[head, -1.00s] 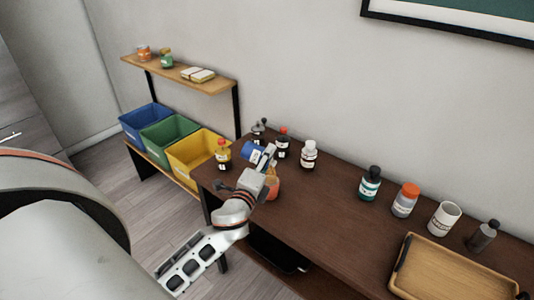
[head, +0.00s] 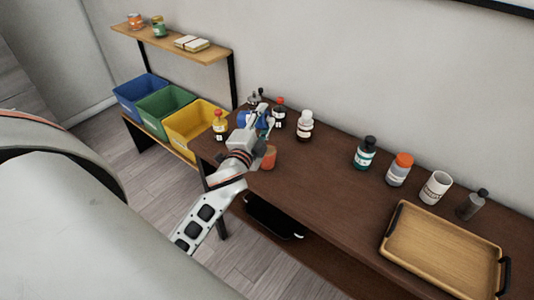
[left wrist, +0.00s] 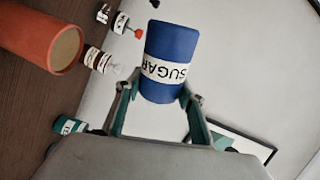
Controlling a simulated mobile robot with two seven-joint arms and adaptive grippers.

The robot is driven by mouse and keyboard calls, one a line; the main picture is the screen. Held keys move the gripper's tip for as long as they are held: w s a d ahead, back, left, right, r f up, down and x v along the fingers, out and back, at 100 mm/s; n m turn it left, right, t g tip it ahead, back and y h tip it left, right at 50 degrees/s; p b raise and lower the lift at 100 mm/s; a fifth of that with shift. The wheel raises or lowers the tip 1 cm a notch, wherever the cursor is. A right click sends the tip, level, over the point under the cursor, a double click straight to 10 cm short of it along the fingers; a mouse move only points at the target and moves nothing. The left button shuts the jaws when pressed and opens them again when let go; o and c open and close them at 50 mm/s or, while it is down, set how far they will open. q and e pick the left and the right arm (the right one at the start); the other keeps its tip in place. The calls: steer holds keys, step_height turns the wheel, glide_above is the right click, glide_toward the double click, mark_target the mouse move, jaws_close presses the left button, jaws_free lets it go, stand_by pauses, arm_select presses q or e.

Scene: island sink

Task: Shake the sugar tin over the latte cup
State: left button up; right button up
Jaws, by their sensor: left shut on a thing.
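The blue sugar tin (head: 243,118) is in my left gripper (head: 259,119), above the dark table. In the left wrist view the sugar tin (left wrist: 172,42) has a white SUGAR label and sits between the fingers of the left gripper (left wrist: 155,93). Its long axis lies across that of the upright cup, so it is tipped well over. The orange latte cup (head: 269,159) stands on the table near its left end, partly behind my left gripper. In the left wrist view the latte cup (left wrist: 38,35) shows a tan surface inside. My right gripper is not in view.
Several containers and a wooden tray (head: 410,263) are farther right. The table's middle is clear. Colored bins (head: 183,124) stand beyond its left end.

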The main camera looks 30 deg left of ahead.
arm_select(q)
steer(key=shift+r+n, duration=0.25)
steer(key=shift+n, duration=0.15)
steer(key=n, duration=0.1)
steer(key=r+n, duration=0.1)
steer(key=shift+n, duration=0.3)
steer(key=n, duration=0.1)
steer(key=r+n, duration=0.1)
steer(key=n, duration=0.2)
steer(key=shift+r, duration=0.3)
step_height(320, 180, up, 2)
steer(key=n, duration=0.7)
steer(key=shift+r, duration=0.25)
